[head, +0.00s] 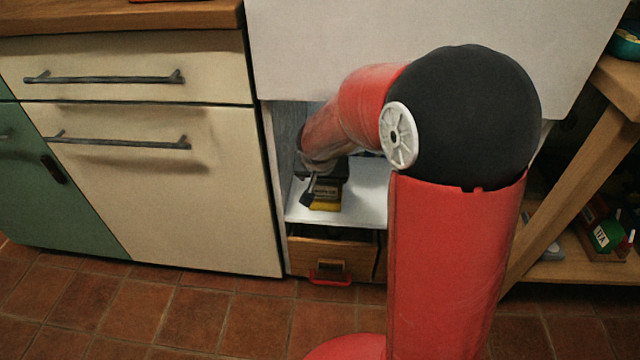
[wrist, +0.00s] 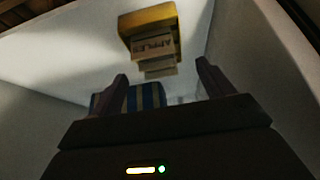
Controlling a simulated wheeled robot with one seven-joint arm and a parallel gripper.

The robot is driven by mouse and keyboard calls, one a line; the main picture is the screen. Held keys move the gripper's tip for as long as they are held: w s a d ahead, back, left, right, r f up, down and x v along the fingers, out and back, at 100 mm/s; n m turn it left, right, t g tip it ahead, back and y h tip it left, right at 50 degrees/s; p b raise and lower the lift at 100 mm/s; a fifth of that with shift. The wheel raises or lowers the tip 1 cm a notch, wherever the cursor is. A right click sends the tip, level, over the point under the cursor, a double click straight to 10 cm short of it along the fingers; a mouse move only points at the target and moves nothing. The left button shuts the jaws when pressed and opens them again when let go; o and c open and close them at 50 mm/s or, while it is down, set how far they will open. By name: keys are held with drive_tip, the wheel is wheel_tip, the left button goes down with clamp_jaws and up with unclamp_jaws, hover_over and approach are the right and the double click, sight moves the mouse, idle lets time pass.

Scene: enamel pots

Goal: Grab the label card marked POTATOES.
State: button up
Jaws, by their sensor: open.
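A small stack of label cards (wrist: 153,48) sits in a yellow holder (wrist: 148,18) at the top middle of the wrist view. The lettering on the front card looks like APPLES. Another card edge (wrist: 158,66) shows below it, its marking too small to read. I cannot make out a card marked POTATOES. My gripper (wrist: 163,82) is open and empty, its fingers apart from the cards. In the head view my gripper (head: 310,188) is inside the white compartment, close to the yellow holder (head: 326,203), and partly hides it.
The holder stands on a white shelf (head: 365,205) with side walls close around. Below is a wooden drawer (head: 330,254) with a red handle (head: 331,279). A blue and yellow striped thing (wrist: 145,96) lies partly behind my gripper. Cream cabinet fronts (head: 180,190) stand at left.

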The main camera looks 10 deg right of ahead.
sight(326, 181)
drive_tip(key=x, duration=0.5)
drive_tip(key=shift+w+d+f+b, duration=0.15)
drive_tip(key=shift+d+f+b, duration=0.1)
drive_tip(key=shift+d+b, duration=0.15)
drive_tip(key=c, duration=1)
drive_tip(key=shift+c, duration=0.2)
drive_tip(key=shift+r, duration=0.25)
